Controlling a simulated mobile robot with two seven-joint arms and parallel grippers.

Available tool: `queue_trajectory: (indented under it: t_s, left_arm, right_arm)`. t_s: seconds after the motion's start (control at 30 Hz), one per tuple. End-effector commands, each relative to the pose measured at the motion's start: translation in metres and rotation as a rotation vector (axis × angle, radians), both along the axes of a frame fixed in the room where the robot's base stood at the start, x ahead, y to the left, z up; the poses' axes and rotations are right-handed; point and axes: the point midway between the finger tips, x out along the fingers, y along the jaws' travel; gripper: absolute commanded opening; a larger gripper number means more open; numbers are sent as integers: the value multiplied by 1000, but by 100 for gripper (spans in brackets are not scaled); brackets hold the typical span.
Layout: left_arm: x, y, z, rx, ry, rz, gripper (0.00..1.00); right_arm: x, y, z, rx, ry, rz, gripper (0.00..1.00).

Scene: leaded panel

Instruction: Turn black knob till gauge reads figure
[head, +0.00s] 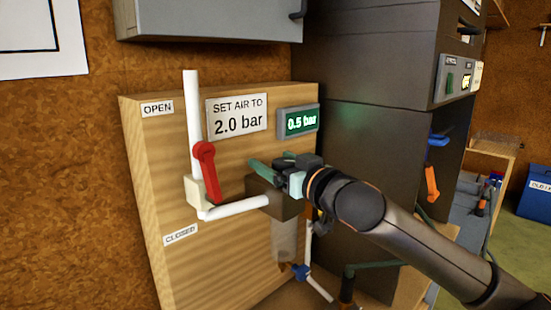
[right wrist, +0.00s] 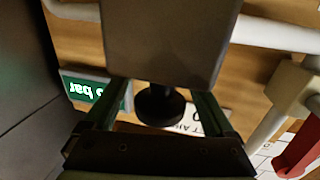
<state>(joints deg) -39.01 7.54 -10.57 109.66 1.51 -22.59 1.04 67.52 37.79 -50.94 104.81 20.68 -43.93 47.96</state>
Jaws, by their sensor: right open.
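The gauge (head: 301,122) on the wooden panel reads 0.5 bar in green. The sign (head: 237,116) beside it says SET AIR TO 2.0 bar. The black knob (right wrist: 160,106) shows in the right wrist view on one end of a grey regulator block (right wrist: 170,40). My right gripper (head: 274,176) is at the top of this block in the head view. In the right wrist view its two green fingers stand open, one on each side of the knob, with gaps visible. The head view hides the knob behind the gripper. My left gripper is not in view.
A red lever (head: 207,172) sits on the white pipe (head: 193,110) left of the block, between OPEN and CLOSED labels. A clear bowl (head: 284,242) hangs under the block. A dark cabinet (head: 365,65) stands close on the right. A grey box (head: 215,20) is above.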

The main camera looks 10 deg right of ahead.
Motion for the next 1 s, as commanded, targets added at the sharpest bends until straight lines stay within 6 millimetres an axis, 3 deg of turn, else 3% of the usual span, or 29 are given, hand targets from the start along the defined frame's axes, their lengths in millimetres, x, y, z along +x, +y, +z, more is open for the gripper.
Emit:
queue_trajectory:
  t_s: [0.3,1.0]
  left_arm:
    - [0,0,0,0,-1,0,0]
    - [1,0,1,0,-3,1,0]
  right_arm:
    - [1,1,0,0,0,0,87]
    - [1,0,0,0,0,0,8]
